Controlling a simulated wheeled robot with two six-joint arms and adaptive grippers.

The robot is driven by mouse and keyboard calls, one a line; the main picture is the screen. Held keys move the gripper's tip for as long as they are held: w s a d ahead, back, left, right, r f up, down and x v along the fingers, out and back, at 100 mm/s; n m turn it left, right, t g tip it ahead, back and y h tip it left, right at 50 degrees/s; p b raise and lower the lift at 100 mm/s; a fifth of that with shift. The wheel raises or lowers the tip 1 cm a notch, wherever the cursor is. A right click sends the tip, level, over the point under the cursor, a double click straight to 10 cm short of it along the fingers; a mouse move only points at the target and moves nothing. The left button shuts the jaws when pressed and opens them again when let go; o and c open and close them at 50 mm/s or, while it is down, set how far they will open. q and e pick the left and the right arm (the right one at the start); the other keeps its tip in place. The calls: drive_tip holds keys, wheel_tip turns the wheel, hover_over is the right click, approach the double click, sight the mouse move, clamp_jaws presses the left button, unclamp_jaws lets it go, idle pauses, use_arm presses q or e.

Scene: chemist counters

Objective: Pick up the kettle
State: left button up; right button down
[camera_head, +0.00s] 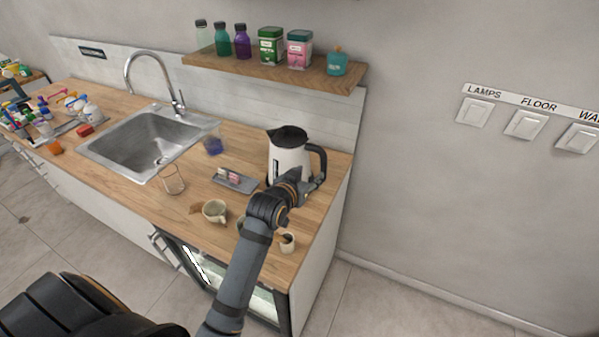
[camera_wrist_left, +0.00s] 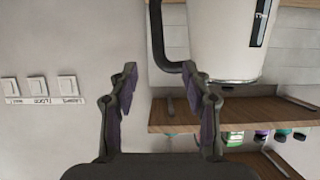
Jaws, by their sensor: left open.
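The kettle (camera_head: 288,157) is white with a black lid and a black handle. It stands upright on the wooden counter (camera_head: 333,180) near its right end, with the handle (camera_head: 322,158) facing right. My left gripper (camera_head: 309,182) is low at the kettle's handle side and covers part of its lower body. In the left wrist view, the kettle (camera_wrist_left: 228,40) is at the top right, upside down. Its handle (camera_wrist_left: 157,38) hangs just beyond and between the open fingers of my left gripper (camera_wrist_left: 160,75). I see no firm contact. My right gripper is not in view.
A small tray (camera_head: 236,181), a cup (camera_head: 215,211), a glass (camera_head: 172,180) and another small cup (camera_head: 287,242) stand near the arm. A shelf (camera_head: 275,72) with jars is above the kettle. The sink (camera_head: 140,145) is farther left. Free space lies right of the counter.

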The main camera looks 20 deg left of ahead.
sight(322, 163)
use_arm(q)
drive_tip(key=p+x, duration=0.1)
drive_tip(key=x, duration=0.5)
drive_tip(key=shift+f, duration=0.15)
drive_tip(key=p+x, duration=0.1)
drive_tip(key=x, duration=0.2)
drive_tip(key=p+x, duration=0.1)
drive_tip(key=shift+w+d+r+p, duration=0.2)
drive_tip(key=shift+w+p, duration=0.1)
drive_tip(key=shift+w, duration=0.1)
drive_tip(key=shift+w+f, duration=0.25)
drive_tip(key=shift+w, duration=0.05)
drive_tip(key=shift+s+r, duration=0.1)
drive_tip(key=shift+s, duration=0.05)
drive_tip(key=c, duration=0.4)
clamp_jaws()
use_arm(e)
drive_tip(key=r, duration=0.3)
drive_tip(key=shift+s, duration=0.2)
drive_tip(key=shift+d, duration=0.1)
